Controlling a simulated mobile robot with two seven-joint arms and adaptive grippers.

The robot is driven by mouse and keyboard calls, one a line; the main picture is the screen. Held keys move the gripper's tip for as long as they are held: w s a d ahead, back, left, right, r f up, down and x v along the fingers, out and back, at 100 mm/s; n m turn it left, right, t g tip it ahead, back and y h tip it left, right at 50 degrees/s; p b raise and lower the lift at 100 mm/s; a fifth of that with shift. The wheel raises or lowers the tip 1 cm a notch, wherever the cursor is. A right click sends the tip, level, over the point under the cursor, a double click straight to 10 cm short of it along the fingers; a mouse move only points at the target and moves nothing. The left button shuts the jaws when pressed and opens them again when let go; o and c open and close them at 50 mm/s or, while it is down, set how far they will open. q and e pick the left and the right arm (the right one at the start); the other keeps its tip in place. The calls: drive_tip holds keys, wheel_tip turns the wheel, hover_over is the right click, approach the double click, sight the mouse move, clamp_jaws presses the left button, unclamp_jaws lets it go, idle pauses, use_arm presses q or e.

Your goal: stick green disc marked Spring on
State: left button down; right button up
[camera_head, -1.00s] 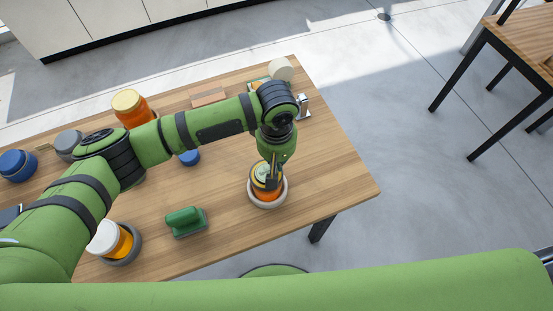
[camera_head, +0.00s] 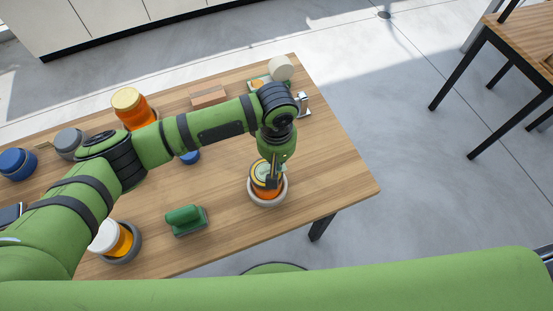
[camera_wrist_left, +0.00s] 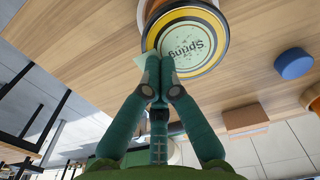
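The pale green disc marked Spring (camera_wrist_left: 188,44) lies over the top of a jar with a yellow and black rim (camera_wrist_left: 217,20). In the head view the orange jar (camera_head: 266,192) stands upright in a pale round ring (camera_head: 283,192) near the table's right end. My left gripper (camera_head: 271,180) points down at the jar top. In the left wrist view its fingertips (camera_wrist_left: 161,78) are together at the disc's edge, with a pale green tab (camera_wrist_left: 140,61) showing beside them. The fingertips hide where the tab meets the disc. My right gripper is not in view.
A green-handled block (camera_head: 186,219) and a white-lidded jar (camera_head: 119,240) in a grey ring stand left of the jar. A taller orange jar (camera_head: 131,110), a brown block (camera_head: 208,96) and blue and grey lidded things stand farther back. The table's right corner is clear.

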use_arm(q)
drive_tip(key=c, duration=1.4)
unclamp_jaws()
wheel_tip(320, 180, up, 12)
